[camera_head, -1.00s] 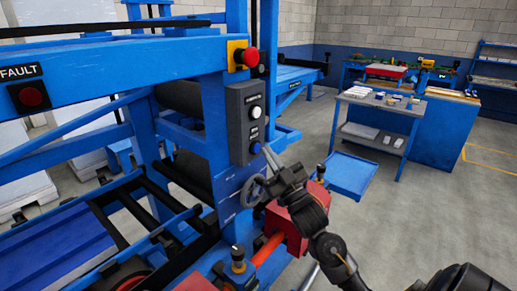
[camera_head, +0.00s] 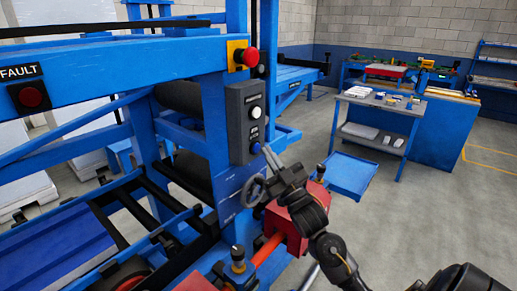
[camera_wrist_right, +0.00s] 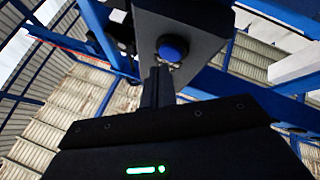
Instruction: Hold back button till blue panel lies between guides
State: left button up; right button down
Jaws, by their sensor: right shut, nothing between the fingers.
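The grey control box (camera_head: 243,120) on the blue machine post carries a white button above and a blue button (camera_head: 255,148) below; the small labels are too blurred to read surely. My right gripper (camera_head: 268,152) is shut and empty, its fingertips at the blue button. In the right wrist view the blue button (camera_wrist_right: 172,47) sits just beyond the shut fingers (camera_wrist_right: 158,85); I cannot tell whether they press it. A blue panel (camera_head: 60,248) lies low at the left, beside the dark bars (camera_head: 128,200) of the machine bed. My left gripper is not in view.
A red emergency button (camera_head: 250,57) on a yellow plate is above the box. A handwheel (camera_head: 253,190) and a red block (camera_head: 285,228) are close below my right gripper. A trolley (camera_head: 385,108) stands at the back right on open floor.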

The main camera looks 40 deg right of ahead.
jog(key=shift+w, duration=0.1)
jog(key=shift+w+a, duration=0.15)
jog(key=shift+w, duration=0.1)
jog(key=shift+w+a, duration=0.1)
jog(key=shift+w, duration=0.3)
dwell(0.7)
dwell(5.0)
jog(key=shift+s+d+p, duration=0.25)
jog(key=shift+s+p, duration=0.05)
jog(key=shift+s, duration=0.5)
jog(key=shift+s+d+p, duration=0.15)
jog(key=shift+s+d, duration=0.1)
jog(key=shift+s, duration=0.55)
jog(key=shift+s+d+p, duration=0.15)
jog(key=shift+s+d, duration=0.05)
jog(key=shift+s, duration=0.6)
jog(key=shift+s+d+p, duration=0.15)
jog(key=shift+s+d, duration=0.1)
jog(key=shift+s, duration=0.55)
